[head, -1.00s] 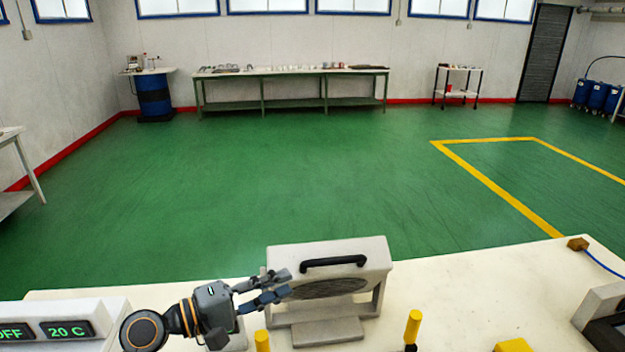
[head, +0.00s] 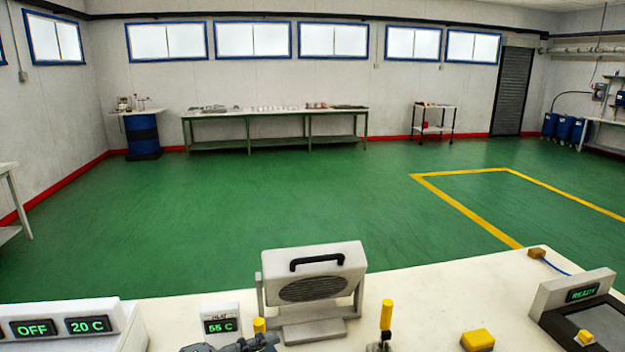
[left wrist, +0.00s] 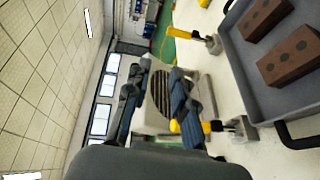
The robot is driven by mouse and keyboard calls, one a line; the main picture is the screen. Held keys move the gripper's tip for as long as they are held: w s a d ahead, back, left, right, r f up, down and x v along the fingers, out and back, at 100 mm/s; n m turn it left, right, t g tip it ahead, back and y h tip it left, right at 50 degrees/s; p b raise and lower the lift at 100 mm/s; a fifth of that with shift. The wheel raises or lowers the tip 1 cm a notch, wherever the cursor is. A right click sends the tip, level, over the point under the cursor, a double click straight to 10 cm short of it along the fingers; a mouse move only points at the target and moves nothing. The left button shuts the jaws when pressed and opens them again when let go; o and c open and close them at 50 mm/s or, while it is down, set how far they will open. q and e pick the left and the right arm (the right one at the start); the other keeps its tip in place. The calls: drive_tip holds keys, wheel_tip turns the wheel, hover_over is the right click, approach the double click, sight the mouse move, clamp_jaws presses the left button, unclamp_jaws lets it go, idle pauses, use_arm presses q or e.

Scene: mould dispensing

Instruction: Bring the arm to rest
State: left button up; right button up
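My left gripper (head: 245,344) shows only in part at the bottom edge of the head view, in front of the heater display. In the left wrist view my left gripper (left wrist: 160,88) has its two dark blue-grey fingers spread apart, with nothing between them. The beige fan unit (head: 315,262), with a black handle and round grille, stands beyond them and shows through the gap. My right gripper is in neither view.
The white worktop (head: 425,290) carries a display reading 55 C (head: 220,325), an OFF/20 C box (head: 65,322), yellow-handled clamps (head: 386,315), a yellow button (head: 478,340) and a READY panel (head: 582,293). A grey tray (left wrist: 240,65) holds brown blocks.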

use_arm(q)
drive_tip(key=s+a+f+m+g+y, duration=0.1)
drive_tip(key=s+f+m+y, duration=0.15)
drive_tip(key=s+f, duration=0.4)
drive_tip(key=s+a+f+m+g+y, duration=0.15)
drive_tip(key=s+f+y, duration=0.25)
drive_tip(key=f, duration=0.5)
drive_tip(key=s+a+f+m+g+y, duration=0.25)
drive_tip(key=s+a+y, duration=0.2)
drive_tip(key=s, duration=0.25)
drive_tip(key=s+a+f+m+g+y, duration=0.1)
drive_tip(key=s+a+f+m+y, duration=0.15)
drive_tip(key=s+a+f, duration=0.35)
wheel_tip(320, 180, down, 23)
drive_tip(key=s+d+g, duration=0.1)
drive_tip(key=s, duration=0.1)
drive_tip(key=s+a+f+g, duration=0.1)
drive_tip(key=s+a+f, duration=0.1)
drive_tip(key=s+f, duration=1.5)
drive_tip(key=shift+a, duration=0.35)
drive_tip(key=shift+y, duration=0.25)
